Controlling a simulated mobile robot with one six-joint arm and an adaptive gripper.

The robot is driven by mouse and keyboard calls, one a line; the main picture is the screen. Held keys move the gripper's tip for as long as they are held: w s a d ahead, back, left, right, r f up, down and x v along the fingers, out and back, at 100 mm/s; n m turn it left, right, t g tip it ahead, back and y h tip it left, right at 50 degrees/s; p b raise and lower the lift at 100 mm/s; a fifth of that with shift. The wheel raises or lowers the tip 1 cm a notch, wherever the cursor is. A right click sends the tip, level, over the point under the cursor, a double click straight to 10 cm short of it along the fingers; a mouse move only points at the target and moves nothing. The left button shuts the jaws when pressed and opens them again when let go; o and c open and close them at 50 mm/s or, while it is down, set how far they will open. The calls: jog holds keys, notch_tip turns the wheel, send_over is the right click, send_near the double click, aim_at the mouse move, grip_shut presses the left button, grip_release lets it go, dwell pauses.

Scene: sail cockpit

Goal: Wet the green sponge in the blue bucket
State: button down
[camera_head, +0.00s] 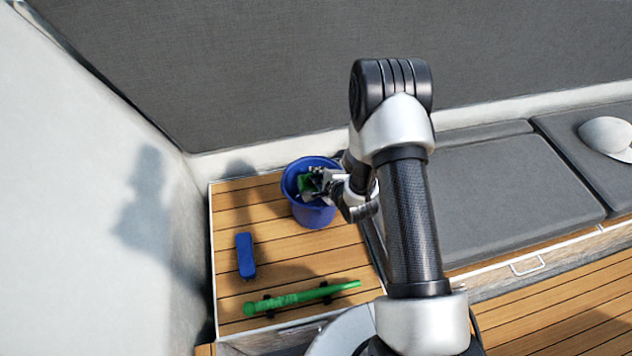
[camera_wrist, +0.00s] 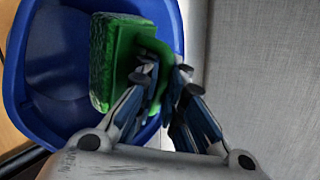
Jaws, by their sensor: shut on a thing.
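The blue bucket (camera_head: 311,215) stands on the slatted wooden top. The wrist view looks into it, and its blue inner wall (camera_wrist: 55,60) shows there. The green sponge (camera_head: 304,184) is at the bucket's mouth in the head view; it also shows in the wrist view (camera_wrist: 104,65) as a thick block with a rough darker side. My gripper (camera_wrist: 166,75) is shut on the sponge's right part. It comes in from the right over the bucket's rim in the head view (camera_head: 319,182). Whether the sponge touches water is not visible.
A blue block-like item (camera_head: 245,255) lies on the wooden top, left of the bucket. A long green tool (camera_head: 300,297) lies in front on dark supports. Grey cushions (camera_head: 500,185) lie to the right, with a pale rounded object (camera_head: 607,137). Walls rise behind and left.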

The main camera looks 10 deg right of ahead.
notch_tip(320, 180, up, 11)
jog(key=p, duration=0.7)
jog(key=shift+f, duration=0.15)
jog(key=shift+p, duration=0.3)
dwell(1.9)
jog(key=shift+r+p, duration=1.35)
jog(key=shift+r, duration=0.65)
